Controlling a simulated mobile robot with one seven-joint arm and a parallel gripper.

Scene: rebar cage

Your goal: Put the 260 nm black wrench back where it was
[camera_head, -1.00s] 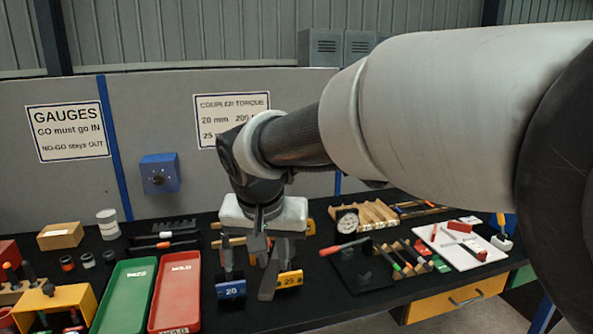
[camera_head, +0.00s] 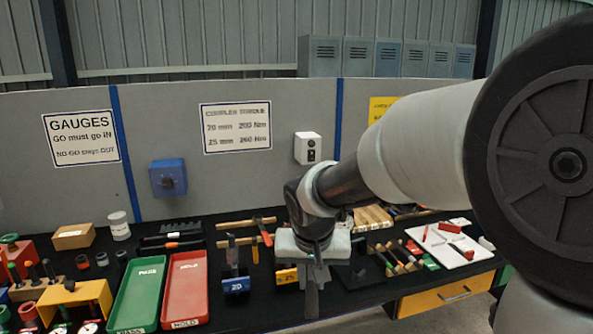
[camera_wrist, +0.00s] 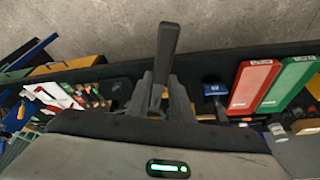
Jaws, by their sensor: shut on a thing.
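My gripper (camera_head: 312,268) is shut on a dark bar, which looks like the black wrench (camera_head: 311,299). In the head view the bar hangs down from the jaws by the table's front edge, just right of the yellow 25 block (camera_head: 286,276). In the wrist view the wrench (camera_wrist: 167,52) stands out beyond my fingertips (camera_wrist: 165,98), over the concrete floor. Its other end is hidden by my gripper. At the back left of the table lie dark long tools, one with an orange band (camera_head: 172,246).
A blue 20 block (camera_head: 236,285) stands left of the yellow block. A red tray (camera_head: 182,290) and a green tray (camera_head: 138,295) lie further left. Hammers (camera_head: 262,232) lie behind. A white board (camera_head: 445,243) and yellow drawer (camera_head: 447,297) are at right.

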